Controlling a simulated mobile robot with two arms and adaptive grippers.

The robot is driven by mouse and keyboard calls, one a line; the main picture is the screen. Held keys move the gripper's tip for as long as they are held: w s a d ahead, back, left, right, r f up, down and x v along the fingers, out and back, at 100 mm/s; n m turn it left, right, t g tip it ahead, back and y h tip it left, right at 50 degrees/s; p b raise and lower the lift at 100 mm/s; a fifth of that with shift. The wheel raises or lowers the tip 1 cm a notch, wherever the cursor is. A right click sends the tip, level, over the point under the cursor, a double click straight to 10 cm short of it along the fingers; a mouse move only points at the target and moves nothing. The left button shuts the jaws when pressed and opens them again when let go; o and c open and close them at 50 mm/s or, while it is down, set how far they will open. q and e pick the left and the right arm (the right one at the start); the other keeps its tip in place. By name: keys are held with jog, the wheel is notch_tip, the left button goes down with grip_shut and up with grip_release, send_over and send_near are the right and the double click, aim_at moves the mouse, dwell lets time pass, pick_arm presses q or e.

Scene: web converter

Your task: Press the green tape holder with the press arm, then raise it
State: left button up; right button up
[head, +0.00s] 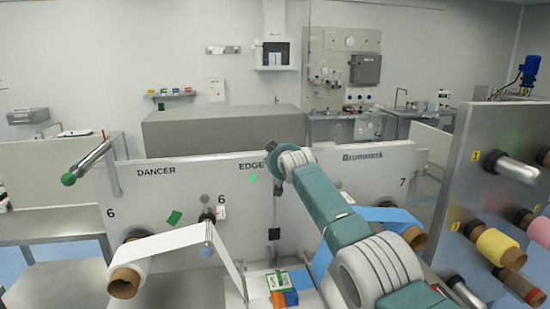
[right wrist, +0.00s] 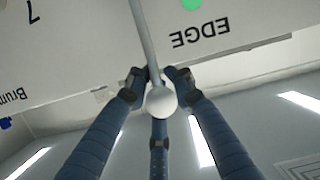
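A green-and-white block (head: 274,282), which looks like the green tape holder, sits low at the centre of the head view, beside an orange block (head: 278,299) and a blue block (head: 291,298). My right arm reaches over the machine panel to the EDGE label, and my right gripper (head: 273,160) is mostly hidden by its wrist. In the right wrist view, its three fingers surround a pale ball knob (right wrist: 161,102) on a thin rod (right wrist: 143,35), apparently the press arm's handle. Firm contact cannot be made out. My left gripper is out of view.
A green-knobbed lever (head: 90,160) sticks out by the DANCER label. A white roll (head: 125,280) feeds a web on the left; a blue web (head: 390,215) runs at right. A side panel (head: 505,190) with several coloured rolls stands far right.

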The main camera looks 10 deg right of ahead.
jog(key=o, duration=0.4)
jog(key=shift+f, duration=0.75)
jog(key=shift+o, duration=0.2)
jog(key=shift+w, duration=0.25)
jog(key=shift+s+r, duration=0.1)
jog(key=shift+r, duration=0.25)
jog(key=shift+s, duration=0.15)
jog(key=shift+v, duration=1.35)
jog(key=v, duration=0.9)
